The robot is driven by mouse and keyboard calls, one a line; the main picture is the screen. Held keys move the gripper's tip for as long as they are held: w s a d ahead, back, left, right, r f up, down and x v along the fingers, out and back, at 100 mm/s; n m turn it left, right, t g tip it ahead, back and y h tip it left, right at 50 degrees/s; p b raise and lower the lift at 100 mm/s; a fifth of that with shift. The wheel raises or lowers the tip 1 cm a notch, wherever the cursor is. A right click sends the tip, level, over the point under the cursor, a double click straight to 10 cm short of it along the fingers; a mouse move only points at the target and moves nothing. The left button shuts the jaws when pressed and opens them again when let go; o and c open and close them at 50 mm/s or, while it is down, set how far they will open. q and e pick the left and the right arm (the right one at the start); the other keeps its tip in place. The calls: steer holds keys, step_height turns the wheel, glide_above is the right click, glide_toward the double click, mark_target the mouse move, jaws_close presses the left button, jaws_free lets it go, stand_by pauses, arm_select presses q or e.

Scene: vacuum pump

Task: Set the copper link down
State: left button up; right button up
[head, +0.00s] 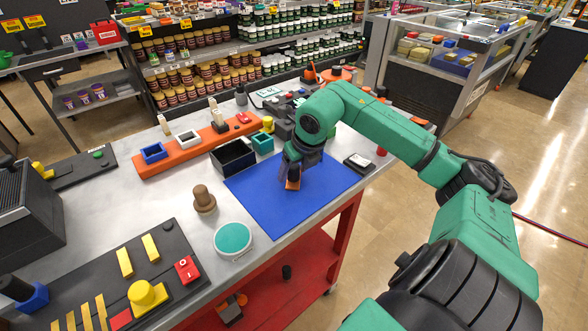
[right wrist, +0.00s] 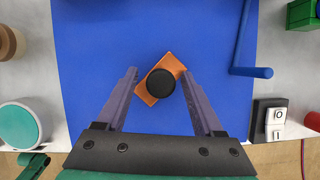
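The copper link (head: 293,184) is a small orange-copper plate on the blue mat (head: 260,197), under my right gripper (head: 291,178). In the right wrist view the copper link (right wrist: 152,98) lies at a slant, with a round black knob (right wrist: 161,83) over its middle. My right gripper (right wrist: 159,73) has its two fingers spread on either side of the link, with a visible gap between each finger and the knob. Whether a fingertip touches the link's corners is hard to tell. My left gripper is not in view.
A black open box (head: 233,158) and a teal box (head: 262,143) stand behind the mat. A brown knobbed piece (head: 204,200) and a teal-topped round container (head: 232,240) stand left of it. A blue bent rod (right wrist: 245,71) shows right of my fingers. The mat's front left is clear.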

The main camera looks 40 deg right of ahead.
mark_target(295, 166)
steer(key=shift+r+p, duration=0.3)
steer(key=shift+r, duration=0.05)
steer(key=b+v, duration=0.2)
steer(key=v, duration=0.3)
steer(key=shift+s+r, duration=0.1)
steer(key=v, duration=0.6)
steer(key=shift+r, duration=0.25)
